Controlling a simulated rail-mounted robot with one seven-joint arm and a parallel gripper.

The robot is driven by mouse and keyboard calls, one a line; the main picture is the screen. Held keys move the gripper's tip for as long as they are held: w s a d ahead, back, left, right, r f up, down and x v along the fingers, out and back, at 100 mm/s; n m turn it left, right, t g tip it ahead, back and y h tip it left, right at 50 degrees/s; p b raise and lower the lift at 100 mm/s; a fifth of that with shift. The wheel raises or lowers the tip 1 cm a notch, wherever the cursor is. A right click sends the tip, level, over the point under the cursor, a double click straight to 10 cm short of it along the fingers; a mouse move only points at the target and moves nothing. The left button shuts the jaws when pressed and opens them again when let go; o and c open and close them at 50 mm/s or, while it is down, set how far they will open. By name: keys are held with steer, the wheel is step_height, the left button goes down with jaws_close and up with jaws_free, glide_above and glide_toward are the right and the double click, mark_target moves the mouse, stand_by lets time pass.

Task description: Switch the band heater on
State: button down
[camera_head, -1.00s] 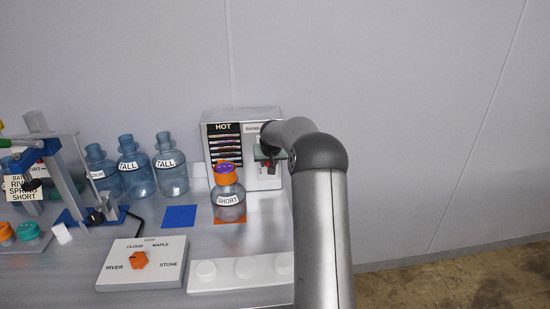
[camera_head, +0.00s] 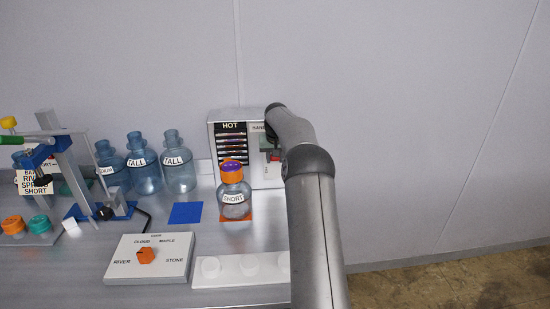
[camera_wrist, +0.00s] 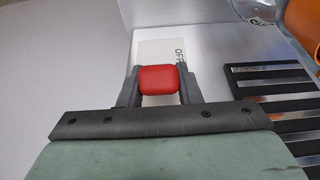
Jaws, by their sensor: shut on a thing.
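The band heater (camera_head: 258,172) is a grey box at the back of the table, against the wall. It has a black slotted panel marked HOT (camera_head: 231,127) and a partly hidden label starting BAND. My gripper (camera_wrist: 159,72) is at the right part of its front face, largely hidden behind my arm in the head view. In the wrist view its two fingers are shut on a red switch handle (camera_wrist: 160,80), one finger on each side.
A SHORT jug (camera_head: 234,202) with an orange and purple cap stands in front of the heater, close to my arm. TALL jugs (camera_head: 179,175) stand left. A selector box (camera_head: 150,270) and white strip (camera_head: 235,270) lie in front. The blue square (camera_head: 186,213) is bare.

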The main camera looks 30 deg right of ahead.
steer(key=c, duration=1)
jaws_free()
steer(key=shift+c, duration=0.2)
steer(key=shift+r, duration=0.1)
steer(key=b+v, duration=0.3)
steer(key=v, duration=1.4)
steer(key=shift+r, duration=0.15)
steer(key=shift+a, duration=0.1)
steer(key=s+a+f+n+g, duration=0.1)
steer(key=s+a+n, duration=0.1)
steer(key=s+a, duration=0.65)
steer(key=s+a+f+n, duration=0.1)
steer(key=s+a, duration=0.4)
steer(key=a, duration=0.7)
steer(key=s+a+f, duration=0.3)
steer(key=s+f, duration=0.1)
steer(key=s, duration=0.5)
steer(key=s+a+f+n+g+y+b, duration=0.1)
steer(key=s+a+f, duration=0.3)
steer(key=s, duration=0.5)
steer(key=s+a+f+n, duration=0.1)
steer(key=s+a+f, duration=0.3)
steer(key=s, duration=0.5)
step_height(320, 180, down, 2)
steer(key=shift+f+y, duration=0.15)
steer(key=shift+y, duration=0.25)
